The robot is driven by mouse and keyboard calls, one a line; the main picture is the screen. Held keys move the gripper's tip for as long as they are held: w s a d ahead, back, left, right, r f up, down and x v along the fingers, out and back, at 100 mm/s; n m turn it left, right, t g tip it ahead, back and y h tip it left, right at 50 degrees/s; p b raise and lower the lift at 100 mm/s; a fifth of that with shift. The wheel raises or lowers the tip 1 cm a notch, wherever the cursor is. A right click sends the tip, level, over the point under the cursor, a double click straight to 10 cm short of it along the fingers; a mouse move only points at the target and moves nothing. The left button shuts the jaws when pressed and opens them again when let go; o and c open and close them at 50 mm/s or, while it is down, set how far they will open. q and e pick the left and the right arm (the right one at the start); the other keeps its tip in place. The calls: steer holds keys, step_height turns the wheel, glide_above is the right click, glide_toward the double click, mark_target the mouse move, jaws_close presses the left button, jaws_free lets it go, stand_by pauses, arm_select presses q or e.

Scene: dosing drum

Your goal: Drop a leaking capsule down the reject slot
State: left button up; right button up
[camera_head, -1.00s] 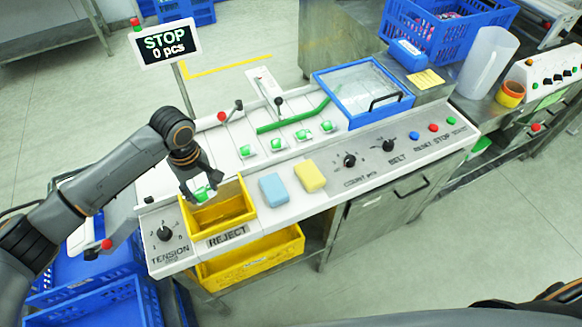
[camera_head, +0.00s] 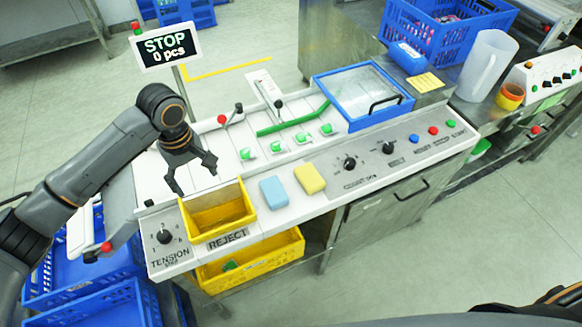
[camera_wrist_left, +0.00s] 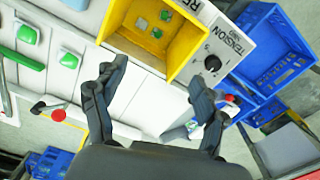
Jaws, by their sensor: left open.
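My left gripper (camera_head: 195,180) is open and empty above the back edge of the yellow reject slot (camera_head: 250,213), and its spread fingers also show in the left wrist view (camera_wrist_left: 155,76). A green and white capsule (camera_head: 230,265) lies in the yellow bin (camera_head: 278,262) below the slot. In the left wrist view, small green pieces (camera_wrist_left: 157,33) show inside the yellow slot (camera_wrist_left: 188,43). Several green and white capsules (camera_head: 302,138) sit in a row on the white belt top. My right gripper is not in view.
A blue sponge (camera_head: 273,191) and a yellow sponge (camera_head: 309,178) lie right of the slot. The tension knob (camera_head: 165,237) is at its left. A red-knobbed lever (camera_head: 222,119) stands behind. The display (camera_head: 165,46) reads STOP, 0 pcs.

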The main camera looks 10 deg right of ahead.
arm_select(q)
step_height(320, 180, up, 6)
stand_by(0.5)
steer(key=s+d+f+m+t+h, duration=0.25)
steer(key=s+d+f+m, duration=0.4)
steer(key=s+f, duration=0.5)
steer(key=s+a+f+m+t+y, duration=0.1)
steer(key=s+a+f+m+y, duration=0.1)
steer(key=s+a, duration=1.15)
step_height(320, 180, down, 31)
steer(key=s+d+g+b, duration=0.1)
steer(key=s+b, duration=0.1)
steer(key=b, duration=0.2)
steer(key=s+a+f+g+b, duration=0.1)
steer(key=s+a+f+b, duration=0.1)
steer(key=s+f, duration=1.4)
step_height(320, 180, down, 3)
steer(key=shift+s+a+r+b, duration=0.15)
steer(key=shift+a+b, duration=0.15)
steer(key=shift+b, duration=0.25)
